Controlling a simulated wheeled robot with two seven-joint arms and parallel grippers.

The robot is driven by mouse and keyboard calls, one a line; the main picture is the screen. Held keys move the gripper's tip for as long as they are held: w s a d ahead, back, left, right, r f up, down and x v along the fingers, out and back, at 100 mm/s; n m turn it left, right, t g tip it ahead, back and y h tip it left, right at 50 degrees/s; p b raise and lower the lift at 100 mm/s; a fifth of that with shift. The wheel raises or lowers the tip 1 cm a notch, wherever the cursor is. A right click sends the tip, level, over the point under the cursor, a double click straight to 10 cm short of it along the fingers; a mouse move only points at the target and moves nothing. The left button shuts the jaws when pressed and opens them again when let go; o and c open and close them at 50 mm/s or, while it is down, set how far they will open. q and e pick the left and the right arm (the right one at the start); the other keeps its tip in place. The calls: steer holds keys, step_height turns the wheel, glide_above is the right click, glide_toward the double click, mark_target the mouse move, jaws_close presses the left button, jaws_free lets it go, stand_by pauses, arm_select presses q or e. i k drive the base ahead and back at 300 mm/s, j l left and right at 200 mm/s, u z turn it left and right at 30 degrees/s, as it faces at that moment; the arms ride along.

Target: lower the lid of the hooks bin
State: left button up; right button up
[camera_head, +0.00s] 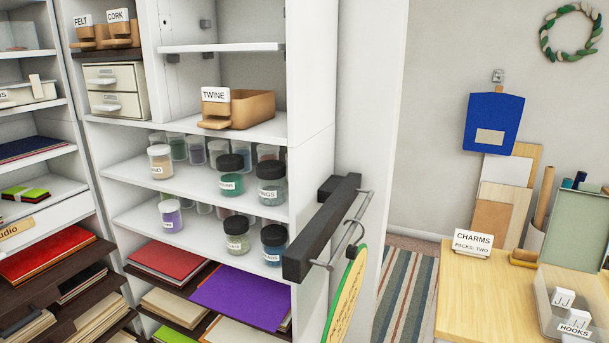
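The hooks bin (553,322) is a clear, greyish box at the lower right corner, on the light wooden table. It carries a white HOOKS label and small white cards marked with hook shapes. Neither of my grippers shows in the head view.
A CHARMS sign (473,242) stands on the wooden table (470,300), left of the bin. A black rail (318,232) with a hanging yellow-green sign (346,302) juts out mid-picture. Shelves with jars fill the left.

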mark_target(577, 235)
steer(key=u, duration=1.15)
steer(key=z, duration=2.65)
steer(key=k+l+z, duration=0.25)
steer(key=z, duration=0.15)
